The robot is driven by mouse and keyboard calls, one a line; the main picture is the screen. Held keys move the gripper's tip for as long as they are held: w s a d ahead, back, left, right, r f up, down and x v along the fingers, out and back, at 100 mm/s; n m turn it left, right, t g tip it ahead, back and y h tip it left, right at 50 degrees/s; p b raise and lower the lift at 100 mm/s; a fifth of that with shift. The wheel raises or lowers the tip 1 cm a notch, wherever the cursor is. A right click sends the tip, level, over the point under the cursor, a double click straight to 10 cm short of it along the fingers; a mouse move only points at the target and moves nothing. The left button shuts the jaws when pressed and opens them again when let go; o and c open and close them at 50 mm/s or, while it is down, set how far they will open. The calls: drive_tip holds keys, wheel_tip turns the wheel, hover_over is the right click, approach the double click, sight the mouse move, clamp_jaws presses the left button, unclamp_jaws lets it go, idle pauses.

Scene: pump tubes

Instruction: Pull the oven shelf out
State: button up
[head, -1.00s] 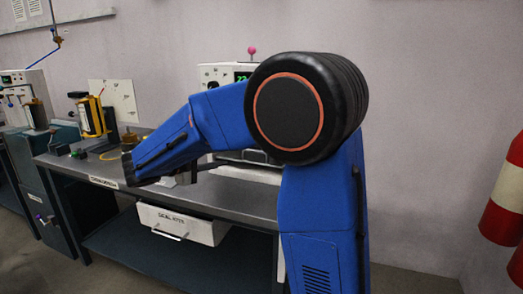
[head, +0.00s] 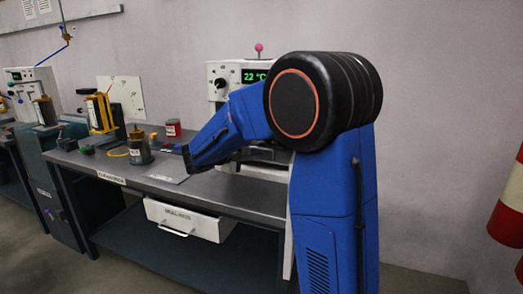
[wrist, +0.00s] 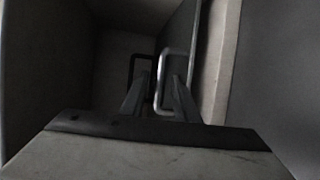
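The white oven (head: 216,72) stands on the bench against the back wall, with a green 22 °C display; my blue arm covers much of its front. In the wrist view, my gripper (wrist: 161,76) points into a dim, box-like space. Its two fingers are apart. A pale metal loop handle (wrist: 158,85) stands at the fingers, one leg between them and the right finger overlapping the loop. Contact cannot be told. A darker loop shows beside the left finger, perhaps a shadow or reflection. The shelf itself is too dark to make out clearly.
The grey bench (head: 255,199) carries a brown-topped pot (head: 139,150), a red can (head: 173,128) and a yellow-framed device (head: 101,112) left of the arm. A white drawer (head: 205,224) hangs below. A red-and-white cylinder (head: 508,215) stands far right.

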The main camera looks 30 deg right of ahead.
drive_tip(key=shift+x, duration=1.3)
clamp_jaws()
drive_tip(key=s+a, duration=1.1)
drive_tip(key=a, duration=0.4)
drive_tip(key=shift+s, duration=0.4)
drive_tip(key=shift+a, duration=0.15)
unclamp_jaws()
drive_tip(key=v, duration=1.7)
drive_tip(key=shift+s+a, duration=0.15)
drive_tip(key=shift+a, duration=0.05)
